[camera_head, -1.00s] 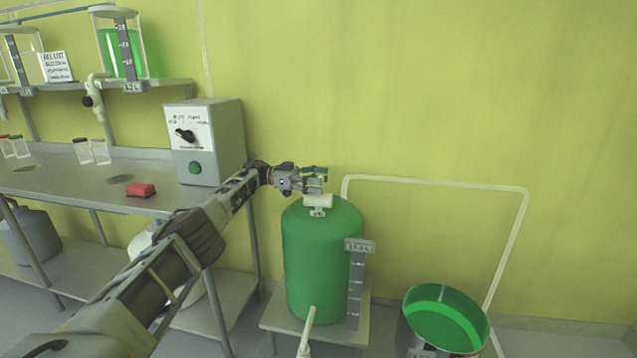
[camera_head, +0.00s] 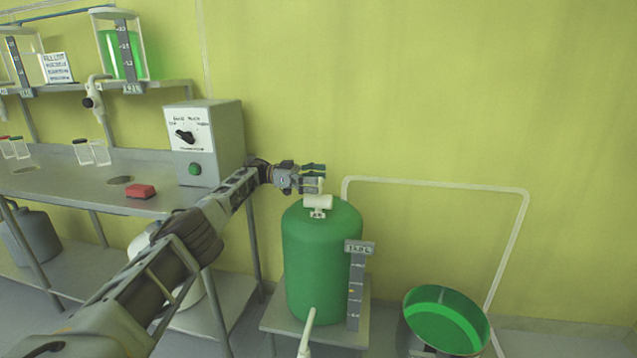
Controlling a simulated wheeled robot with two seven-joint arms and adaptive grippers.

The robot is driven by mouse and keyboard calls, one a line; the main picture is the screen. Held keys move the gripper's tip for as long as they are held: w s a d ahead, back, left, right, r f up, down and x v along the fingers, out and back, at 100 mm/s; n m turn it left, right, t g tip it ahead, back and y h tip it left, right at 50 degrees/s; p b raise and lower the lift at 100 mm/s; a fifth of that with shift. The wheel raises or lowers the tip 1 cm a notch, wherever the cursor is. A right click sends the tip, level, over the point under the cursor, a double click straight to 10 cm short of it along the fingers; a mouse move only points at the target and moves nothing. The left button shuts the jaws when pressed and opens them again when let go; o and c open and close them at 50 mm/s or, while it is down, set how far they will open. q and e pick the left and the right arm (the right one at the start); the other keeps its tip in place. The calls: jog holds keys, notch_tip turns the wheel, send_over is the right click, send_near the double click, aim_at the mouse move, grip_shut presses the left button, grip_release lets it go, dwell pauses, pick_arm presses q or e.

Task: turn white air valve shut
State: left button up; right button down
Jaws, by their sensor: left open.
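The white air valve (camera_head: 318,203) sits on top of the green tank (camera_head: 322,262), with a small white part rising from it towards my gripper. My left gripper (camera_head: 316,178) is just above the valve, reaching in from the left, with its fingers pointing right. It is open, with the small white upright part of the valve at or between its fingers; I cannot tell whether they touch. My right gripper is not in view.
A grey control box (camera_head: 211,143) with a black knob stands on the bench left of my gripper. A red block (camera_head: 140,191) lies on the bench. A white pipe (camera_head: 440,183) runs along the wall at right. A green-filled round vessel (camera_head: 445,318) stands at lower right.

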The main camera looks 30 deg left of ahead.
pick_arm(q)
notch_tip(320, 180, up, 9)
dwell(0.5)
dwell(0.6)
